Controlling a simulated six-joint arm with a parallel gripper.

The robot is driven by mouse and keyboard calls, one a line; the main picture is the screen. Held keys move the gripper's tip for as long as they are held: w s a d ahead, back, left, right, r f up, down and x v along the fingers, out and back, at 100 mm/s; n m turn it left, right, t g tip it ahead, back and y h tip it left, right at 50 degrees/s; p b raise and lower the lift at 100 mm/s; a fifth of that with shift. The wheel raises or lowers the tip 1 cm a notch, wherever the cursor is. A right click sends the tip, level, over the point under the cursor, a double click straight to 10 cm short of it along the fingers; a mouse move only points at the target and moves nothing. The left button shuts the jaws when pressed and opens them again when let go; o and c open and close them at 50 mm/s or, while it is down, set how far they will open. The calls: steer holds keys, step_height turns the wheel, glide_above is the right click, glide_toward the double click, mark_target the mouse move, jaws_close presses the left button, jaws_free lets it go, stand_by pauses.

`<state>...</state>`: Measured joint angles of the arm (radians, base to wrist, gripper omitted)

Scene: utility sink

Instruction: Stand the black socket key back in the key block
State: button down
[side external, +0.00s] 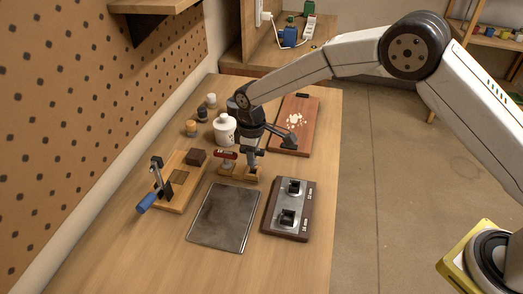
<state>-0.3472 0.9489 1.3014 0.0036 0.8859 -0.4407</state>
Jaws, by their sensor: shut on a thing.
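The key block (239,173) is a low wooden block in the middle of the bench. A key with a red handle (226,155) stands upright at its left end. My gripper (252,151) points down over the block's right part and is shut on the black socket key (260,152). The key's dark handle shows at the jaws, and its shaft appears to point down towards the block. The jaws hide part of the key. I cannot tell whether its lower end is inside a hole or just above the block.
A dark metal plate (223,217) lies in front, with a two-fitting base (300,210) at its right. A wooden clamp board (184,187) with a blue handle is left. The front bench is clear.

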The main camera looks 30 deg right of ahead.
steer(key=shift+f, duration=1.45)
stand_by(0.3)
steer(key=shift+c, duration=2.2)
jaws_free()
steer(key=shift+r, duration=0.1)
steer(key=shift+r, duration=3.8)
